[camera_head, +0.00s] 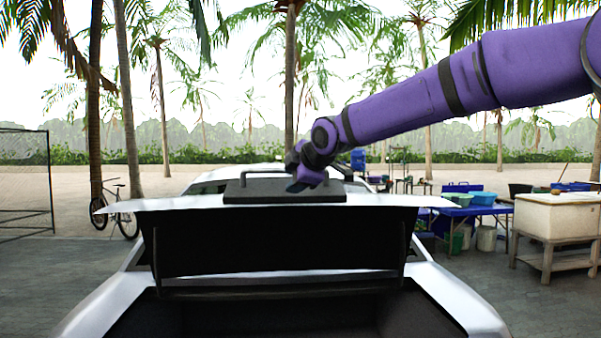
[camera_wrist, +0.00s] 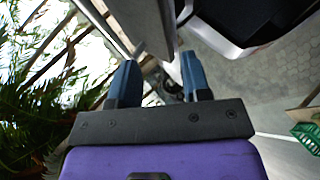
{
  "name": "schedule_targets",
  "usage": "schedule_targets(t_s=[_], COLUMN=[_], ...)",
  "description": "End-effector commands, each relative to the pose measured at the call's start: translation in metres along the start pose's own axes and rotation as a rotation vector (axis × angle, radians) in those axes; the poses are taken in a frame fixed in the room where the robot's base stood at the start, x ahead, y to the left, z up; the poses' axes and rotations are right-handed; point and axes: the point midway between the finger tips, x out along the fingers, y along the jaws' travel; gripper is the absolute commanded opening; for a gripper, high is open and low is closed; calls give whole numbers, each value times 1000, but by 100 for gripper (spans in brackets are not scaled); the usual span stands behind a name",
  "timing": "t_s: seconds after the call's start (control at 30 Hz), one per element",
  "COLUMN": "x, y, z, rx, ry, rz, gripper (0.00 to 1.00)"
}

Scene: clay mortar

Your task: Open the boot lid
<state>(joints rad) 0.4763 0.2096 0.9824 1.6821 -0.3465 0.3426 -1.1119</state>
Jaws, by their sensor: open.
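The boot lid (camera_head: 280,243) of a white car stands raised in the head view, its dark inner side facing me and its white edge on top. The dark boot opening (camera_head: 290,312) shows below it. A dark plate with a bar-like handle (camera_head: 285,190) sits at the lid's upper edge. My gripper (camera_head: 307,178) is at this plate, beside the handle; whether it touches is unclear. In the wrist view my gripper (camera_wrist: 159,60) has its two blue fingers apart, with a pale panel and a small grey bar just beyond the tips. Nothing is clearly held.
A blue table with basins (camera_head: 478,208) and a white chest on a stand (camera_head: 556,218) are at the right. A bicycle (camera_head: 120,215) and a mesh frame (camera_head: 25,185) are at the left. Palm trunks stand behind the car. Paved ground beside the car is clear.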

Motion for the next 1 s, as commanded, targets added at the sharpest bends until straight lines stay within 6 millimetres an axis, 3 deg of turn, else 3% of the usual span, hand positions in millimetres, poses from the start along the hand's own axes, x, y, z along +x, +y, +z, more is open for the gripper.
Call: schedule_targets(t_s=[0.4,1.0], x=[-29,-34], y=[0,0], z=[1,1], rx=[1,3], ry=[-3,-5], rz=[0,-7], gripper=[44,44])
